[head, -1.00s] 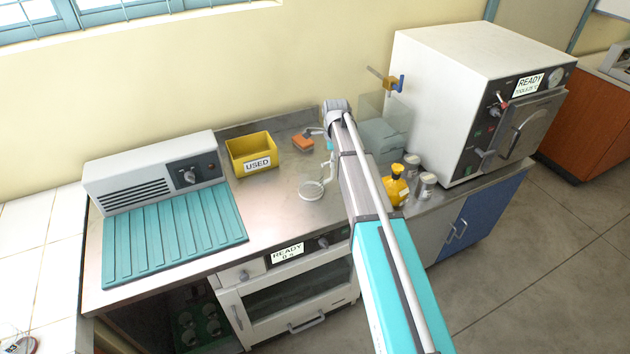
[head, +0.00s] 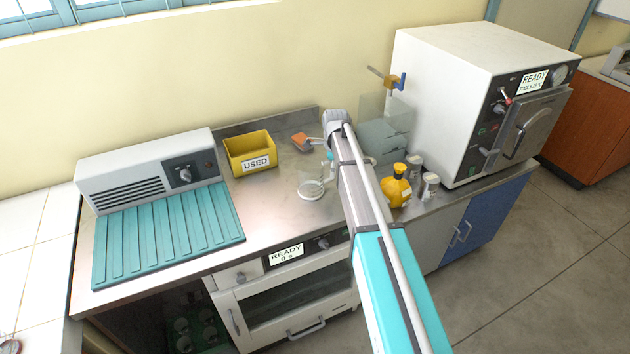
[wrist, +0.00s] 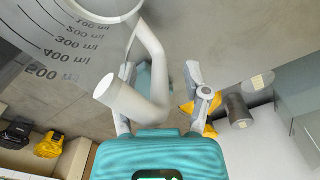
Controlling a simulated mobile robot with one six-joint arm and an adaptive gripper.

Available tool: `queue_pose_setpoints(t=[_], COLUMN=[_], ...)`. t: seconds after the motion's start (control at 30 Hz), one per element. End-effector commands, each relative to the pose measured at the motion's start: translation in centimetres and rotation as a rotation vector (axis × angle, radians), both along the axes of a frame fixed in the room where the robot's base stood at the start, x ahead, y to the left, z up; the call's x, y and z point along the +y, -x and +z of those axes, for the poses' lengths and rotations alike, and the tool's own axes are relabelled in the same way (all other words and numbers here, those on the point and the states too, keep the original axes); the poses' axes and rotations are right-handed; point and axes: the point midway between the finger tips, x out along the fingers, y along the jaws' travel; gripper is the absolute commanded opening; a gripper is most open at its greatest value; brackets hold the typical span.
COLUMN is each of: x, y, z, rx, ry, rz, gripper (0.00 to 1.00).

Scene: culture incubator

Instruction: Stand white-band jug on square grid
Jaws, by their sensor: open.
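The white-band jug (head: 311,180) is clear, with a white ring low on it, and stands on the steel bench. In the wrist view the jug (wrist: 60,48) fills the upper left, with ml marks and a thick white handle (wrist: 153,75). My gripper (wrist: 160,82) is open, its two fingers showing on either side of the handle; contact cannot be told. I cannot make out a square grid for certain.
A yellow USED bin (head: 250,156) and an orange block (head: 301,141) stand behind the jug. A teal ribbed mat (head: 168,235) lies left. A yellow bottle (head: 397,187), grey-and-white canisters (head: 429,187) and a white autoclave (head: 440,95) are right. Bare steel lies left of the jug.

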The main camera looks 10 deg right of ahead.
Motion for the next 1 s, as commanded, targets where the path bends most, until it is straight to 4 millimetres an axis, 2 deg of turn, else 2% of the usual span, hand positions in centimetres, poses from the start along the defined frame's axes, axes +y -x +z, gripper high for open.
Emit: queue_pose_setpoints(t=[0.43,0.73,0.77,1.0], x=[-0.11,-0.09,-0.09,-0.08], y=[0.01,0.00,0.00,0.01], z=[0.03,0.03,0.03,0.03], rx=[0.000,0.000,0.000,0.000], ry=[0.000,0.000,0.000,0.000], rz=[-0.001,-0.001,-0.001,-0.001], gripper=[0.59,0.03,0.00,0.00])
